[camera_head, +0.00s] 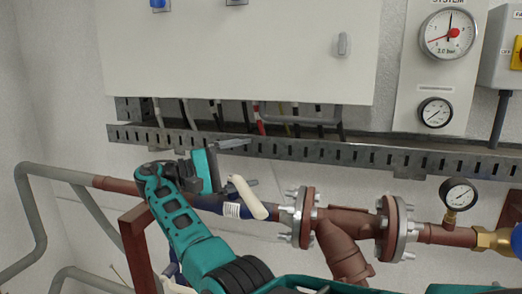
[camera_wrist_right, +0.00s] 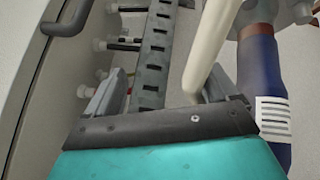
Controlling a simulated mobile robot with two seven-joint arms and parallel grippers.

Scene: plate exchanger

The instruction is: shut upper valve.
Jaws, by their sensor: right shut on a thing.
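The upper valve's cream lever handle (camera_head: 248,197) slants down to the right in front of the blue valve body (camera_head: 207,203) on the brown pipe. My right gripper (camera_head: 252,162) is just above the lever in the head view. It is shut on the lever, though its fingers stand well apart. In the right wrist view the lever (camera_wrist_right: 208,45) runs up from beside the right finger of the gripper (camera_wrist_right: 166,75). The blue body with a white label (camera_wrist_right: 272,115) lies to the right there. The lever's lower end at the gripper is partly hidden. My left gripper is out of view.
A slotted metal cable tray (camera_head: 330,151) runs close above the gripper, under a pale cabinet (camera_head: 240,60). Flanged brown pipework (camera_head: 345,225) and a gauge (camera_head: 458,194) lie to the right. Grey pipes (camera_head: 35,215) are at the left.

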